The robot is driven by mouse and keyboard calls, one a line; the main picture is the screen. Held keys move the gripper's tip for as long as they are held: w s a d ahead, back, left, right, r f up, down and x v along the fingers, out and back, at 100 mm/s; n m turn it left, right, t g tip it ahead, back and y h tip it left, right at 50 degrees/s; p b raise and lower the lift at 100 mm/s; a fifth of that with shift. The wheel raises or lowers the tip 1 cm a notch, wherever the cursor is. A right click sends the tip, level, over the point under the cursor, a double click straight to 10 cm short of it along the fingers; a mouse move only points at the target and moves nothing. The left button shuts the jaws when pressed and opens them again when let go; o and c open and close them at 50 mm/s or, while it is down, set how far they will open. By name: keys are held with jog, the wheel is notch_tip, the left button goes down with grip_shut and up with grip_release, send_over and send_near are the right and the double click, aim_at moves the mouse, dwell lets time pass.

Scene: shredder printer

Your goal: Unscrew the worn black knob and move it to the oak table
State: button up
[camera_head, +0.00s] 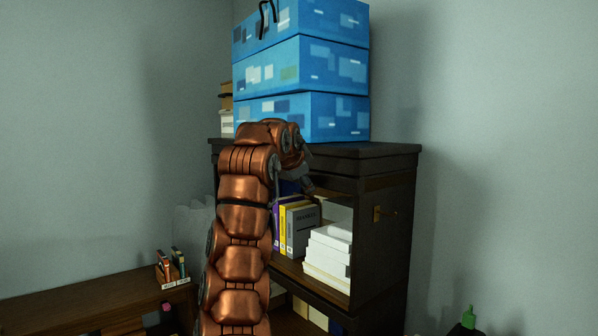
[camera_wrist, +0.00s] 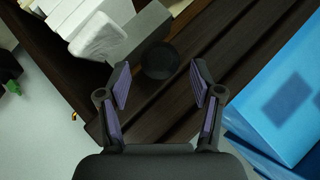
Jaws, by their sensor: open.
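A round black knob (camera_wrist: 160,60) shows in the wrist view on the dark wooden cabinet front. My gripper (camera_wrist: 160,67) is open, with one purple-padded finger to each side of the knob. I cannot tell whether the knob is fully between the fingertips or a little beyond them. In the head view my gripper (camera_head: 304,181) is at the upper front of the dark cabinet (camera_head: 385,235), just under its top. The knob cannot be made out there. A brown wooden table (camera_head: 95,302) stands at the lower left; I cannot tell for sure that it is the oak one.
Patterned blue boxes (camera_head: 300,65) are stacked on the cabinet. Books (camera_head: 302,228) and a white paper stack (camera_head: 328,255) fill the open shelf below my gripper. A small holder with books (camera_head: 172,268) stands on the brown table, whose left part is clear. A green object (camera_head: 468,317) is at lower right.

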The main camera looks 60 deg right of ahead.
jog(key=shift+x, duration=1.05)
jog(key=shift+c, duration=0.3)
grip_shut()
jog(key=shift+r+p, duration=0.2)
jog(key=shift+p, duration=0.2)
jog(key=shift+p, duration=0.35)
jog(key=shift+r+n+g+p, duration=0.1)
jog(key=shift+n+g+p, duration=0.2)
jog(key=shift+g+p, duration=0.3)
jog(key=n+g+y+p, duration=0.1)
jog(key=p, duration=0.3)
jog(key=shift+w+g+p, duration=0.2)
jog(key=shift+g+p, duration=0.1)
jog(key=shift+p, duration=0.1)
jog(key=shift+n+g+y+p, duration=0.3)
jog(key=shift+n+g+p, duration=0.15)
jog(key=shift+p, duration=0.45)
